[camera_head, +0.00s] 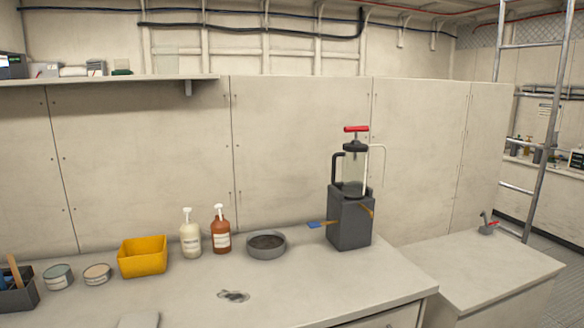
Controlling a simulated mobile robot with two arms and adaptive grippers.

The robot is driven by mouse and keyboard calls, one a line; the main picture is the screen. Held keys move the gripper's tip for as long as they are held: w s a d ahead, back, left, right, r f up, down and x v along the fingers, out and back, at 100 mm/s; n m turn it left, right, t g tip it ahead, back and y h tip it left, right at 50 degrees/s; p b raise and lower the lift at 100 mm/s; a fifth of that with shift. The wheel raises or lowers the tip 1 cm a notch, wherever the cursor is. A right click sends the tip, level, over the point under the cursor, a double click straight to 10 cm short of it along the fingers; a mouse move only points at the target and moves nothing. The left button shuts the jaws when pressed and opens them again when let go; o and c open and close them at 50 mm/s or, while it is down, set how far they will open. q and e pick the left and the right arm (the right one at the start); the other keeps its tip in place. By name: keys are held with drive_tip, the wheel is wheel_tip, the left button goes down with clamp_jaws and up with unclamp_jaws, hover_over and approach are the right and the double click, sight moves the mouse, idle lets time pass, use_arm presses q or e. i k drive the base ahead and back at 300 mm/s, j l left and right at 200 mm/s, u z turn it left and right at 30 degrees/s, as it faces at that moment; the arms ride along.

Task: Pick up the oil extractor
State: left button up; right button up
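The oil extractor (353,174) stands upright on a dark grey block (350,220) near the right end of the counter. It has a clear cylinder, a black collar, a red T-handle on top, a black side handle at the left and a pale tube bending down at the right. A blue-ended tool juts out at the block's left, and an orange piece shows at its right. Neither of my grippers is in view.
The counter (300,290) holds a yellow bin (142,257), two pump bottles (221,230), a round grey pan (266,245) and two tins (97,274). A lower counter (480,265) adjoins at the right, near a ladder (545,120). A panelled wall stands behind.

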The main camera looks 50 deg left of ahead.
sight(355, 155)
drive_tip(key=u, duration=1.35)
drive_tip(key=i+j+u, duration=0.1)
drive_tip(key=j+u, duration=0.25)
drive_tip(key=j, duration=0.3)
